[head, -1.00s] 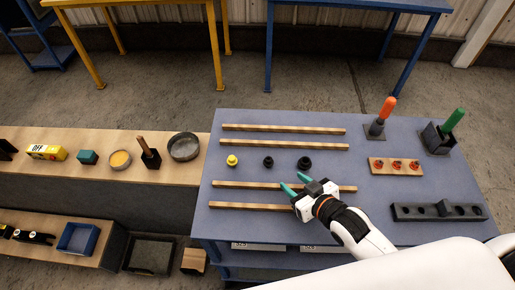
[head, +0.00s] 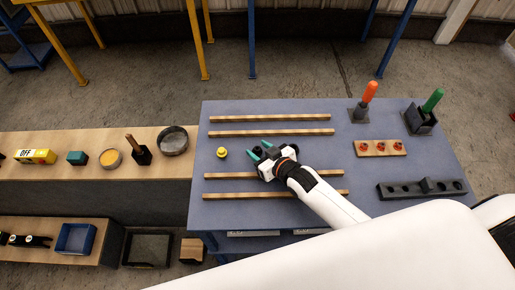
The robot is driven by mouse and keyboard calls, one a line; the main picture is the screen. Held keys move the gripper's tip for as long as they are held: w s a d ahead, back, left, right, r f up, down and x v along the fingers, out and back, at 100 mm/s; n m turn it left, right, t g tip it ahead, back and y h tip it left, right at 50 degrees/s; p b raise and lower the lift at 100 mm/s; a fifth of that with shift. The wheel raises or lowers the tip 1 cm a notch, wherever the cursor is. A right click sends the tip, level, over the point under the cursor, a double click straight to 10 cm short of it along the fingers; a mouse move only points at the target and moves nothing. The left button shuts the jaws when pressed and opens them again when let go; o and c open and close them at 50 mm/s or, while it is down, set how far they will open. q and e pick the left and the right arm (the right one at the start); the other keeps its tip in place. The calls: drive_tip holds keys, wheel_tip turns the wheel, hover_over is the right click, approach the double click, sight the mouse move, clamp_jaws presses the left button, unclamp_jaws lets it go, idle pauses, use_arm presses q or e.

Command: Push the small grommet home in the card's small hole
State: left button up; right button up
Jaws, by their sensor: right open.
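My right gripper (head: 260,150) is over the blue table, with its two teal fingers apart. A small black round piece (head: 257,153), which looks like a grommet, shows between the fingertips. I cannot tell whether the fingers touch it. A yellow round piece (head: 221,153) stands to the left, clear of the gripper. I cannot make out the card or its small hole for sure. My left gripper is not in view.
Wooden strips (head: 270,118) lie on the blue table (head: 375,120) in front of and behind the round pieces. A wooden block with red pieces (head: 380,148), a black holed bar (head: 422,189) and orange-handled (head: 369,92) and green-handled (head: 432,101) tools stand at right.

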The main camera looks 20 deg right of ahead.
drive_tip(key=shift+x, duration=0.8)
drive_tip(key=shift+s, duration=0.15)
drive_tip(key=c, duration=0.9)
drive_tip(key=shift+o, duration=0.2)
drive_tip(key=shift+r, duration=0.1)
